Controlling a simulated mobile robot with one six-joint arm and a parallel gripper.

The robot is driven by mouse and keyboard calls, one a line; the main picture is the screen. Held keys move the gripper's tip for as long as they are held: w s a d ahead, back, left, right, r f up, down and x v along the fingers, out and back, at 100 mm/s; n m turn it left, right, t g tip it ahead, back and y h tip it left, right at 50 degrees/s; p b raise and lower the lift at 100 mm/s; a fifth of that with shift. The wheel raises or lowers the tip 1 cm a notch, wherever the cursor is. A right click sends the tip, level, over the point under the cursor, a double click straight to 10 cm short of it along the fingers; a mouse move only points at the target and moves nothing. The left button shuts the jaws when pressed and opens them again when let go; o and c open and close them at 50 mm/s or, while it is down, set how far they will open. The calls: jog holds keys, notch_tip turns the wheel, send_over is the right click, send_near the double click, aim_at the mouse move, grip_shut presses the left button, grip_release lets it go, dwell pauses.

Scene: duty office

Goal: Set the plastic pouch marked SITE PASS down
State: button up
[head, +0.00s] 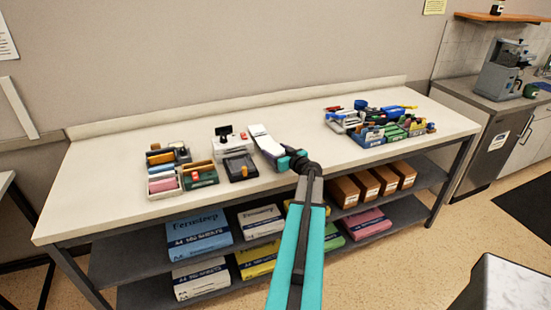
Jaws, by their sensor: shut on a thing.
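My gripper (287,158) is over the middle of the long white table (330,158), at the end of my teal arm. It is shut, and the wrist hides most of the jaws. A pale, flat, long thing (263,138) reaches up and left from the jaws and looks like the plastic pouch. Its SITE PASS marking is too small to read. I cannot tell whether it touches the tabletop or is held just above it.
A dark device (239,166) stands left of the gripper. Organisers with small items stand at the left (168,170) and right (372,125). Bare tabletop lies at the far left and between the gripper and right group. Boxes (197,234) fill the shelves below.

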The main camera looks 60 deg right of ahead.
jog(key=s+a+r+b, duration=0.2)
jog(key=s+a+b, duration=0.1)
jog(key=s+a, duration=0.5)
jog(key=a, duration=0.3)
jog(key=shift+b, duration=0.3)
jog(key=p, duration=0.4)
jog(key=shift+s+a, duration=0.1)
jog(key=shift+a, duration=0.1)
jog(key=a+p, duration=0.1)
jog(key=p, duration=0.5)
jog(key=shift+s+r, duration=0.1)
jog(key=shift+s, duration=0.3)
jog(key=shift+s+a+f+p, duration=0.2)
jog(key=shift+a+p, duration=0.1)
jog(key=shift+p, duration=0.9)
